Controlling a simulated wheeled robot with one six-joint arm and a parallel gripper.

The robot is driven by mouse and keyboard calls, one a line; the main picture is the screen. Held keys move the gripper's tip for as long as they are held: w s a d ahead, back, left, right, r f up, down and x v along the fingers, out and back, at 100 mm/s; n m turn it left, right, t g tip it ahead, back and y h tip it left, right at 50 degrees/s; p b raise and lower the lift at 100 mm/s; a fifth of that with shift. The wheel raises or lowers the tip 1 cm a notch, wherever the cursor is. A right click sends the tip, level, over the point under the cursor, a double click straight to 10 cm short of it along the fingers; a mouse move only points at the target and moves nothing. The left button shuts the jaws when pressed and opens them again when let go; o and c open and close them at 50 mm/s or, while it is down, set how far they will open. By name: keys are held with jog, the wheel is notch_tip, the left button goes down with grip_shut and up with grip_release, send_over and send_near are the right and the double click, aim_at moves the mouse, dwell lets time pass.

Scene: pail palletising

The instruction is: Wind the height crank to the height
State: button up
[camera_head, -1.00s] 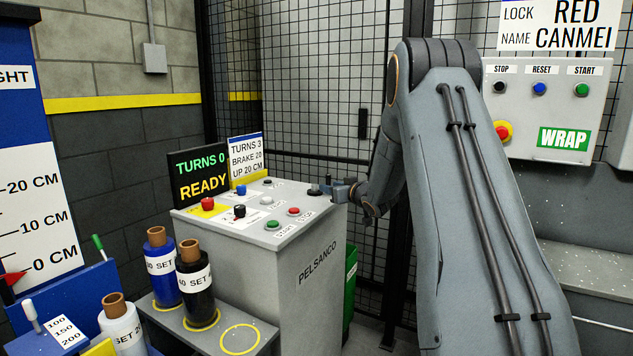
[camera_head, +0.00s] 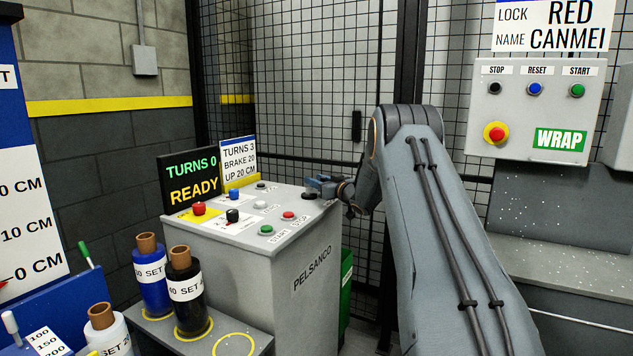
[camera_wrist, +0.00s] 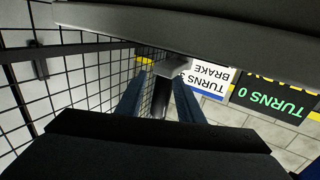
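The console (camera_head: 310,262) has buttons on top and a black display (camera_head: 190,178) reading TURNS 0, READY. A card (camera_head: 238,162) beside it reads TURNS 3, BRAKE 20, UP 20 CM. My gripper (camera_head: 309,183) is at the console's back right corner, just above a dark round knob (camera_head: 310,196). In the wrist view its two fingers (camera_wrist: 160,88) stand apart, with a dark post (camera_wrist: 160,100) with a grey head between them; a gap shows at the left finger. Whether they touch it is unclear. The height scale (camera_head: 33,215) is cut off at the left edge; no crank there is clearly visible.
Blue and black rolls (camera_head: 185,292) stand on a low shelf before the console, with an empty yellow ring (camera_head: 233,345) beside them. A mesh fence (camera_head: 300,90) is close behind. The WRAP panel (camera_head: 535,105) hangs at the right. A green bin (camera_head: 346,280) stands beside the console.

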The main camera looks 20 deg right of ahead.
jog(key=shift+c, duration=0.3)
grip_shut()
jog(key=shift+s+a+m+h, duration=0.15)
jog(key=shift+m+h, duration=0.45)
jog(key=shift+h, duration=0.3)
jog(key=shift+s+a+m+h+b, duration=0.1)
jog(key=shift+s+m+h+b, duration=0.05)
jog(key=shift+m+h+b, duration=1.3)
jog(key=shift+s+a+m+h+b, duration=0.15)
jog(key=shift+m+h+b, duration=0.3)
jog(key=shift+h, duration=0.65)
jog(key=shift+s+d+m+h+b, duration=0.15)
jog(key=shift+m+h+b, duration=0.3)
jog(key=shift+h, duration=0.6)
jog(key=shift+a+g+h, duration=0.15)
jog(key=shift+g+h, duration=0.15)
jog(key=shift+r, duration=0.1)
